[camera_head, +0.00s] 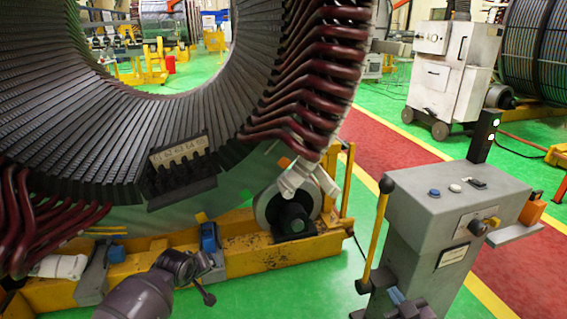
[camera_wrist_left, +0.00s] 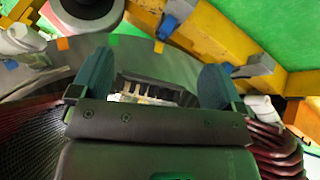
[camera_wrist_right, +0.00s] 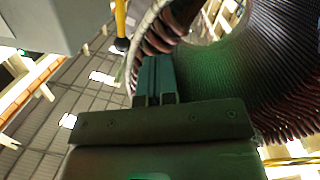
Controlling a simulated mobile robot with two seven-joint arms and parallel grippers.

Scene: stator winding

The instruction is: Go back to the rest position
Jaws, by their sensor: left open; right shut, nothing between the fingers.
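My right gripper (camera_head: 396,296) shows at the bottom edge of the head view, in front of the grey control pedestal (camera_head: 412,240). In the right wrist view its two teal fingers (camera_wrist_right: 155,78) are together with nothing between them. The stator (camera_wrist_right: 275,75) curves away at the right of that view. My left gripper (camera_wrist_left: 155,80) shows in the left wrist view with its teal fingers wide apart and empty. Between and beyond them is the dark toothed block (camera_wrist_left: 158,90) on the stator, which also shows in the head view (camera_head: 182,180). I cannot make out the left fingers in the head view.
The large stator (camera_head: 110,115) with dark red coil ends stands on a yellow base (camera_head: 270,252). A yellow rod with a black knob (camera_head: 386,186) rises beside the pedestal. A white cabinet (camera_head: 450,70) stands at the back right. Green floor (camera_head: 275,295) is open in front of the base.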

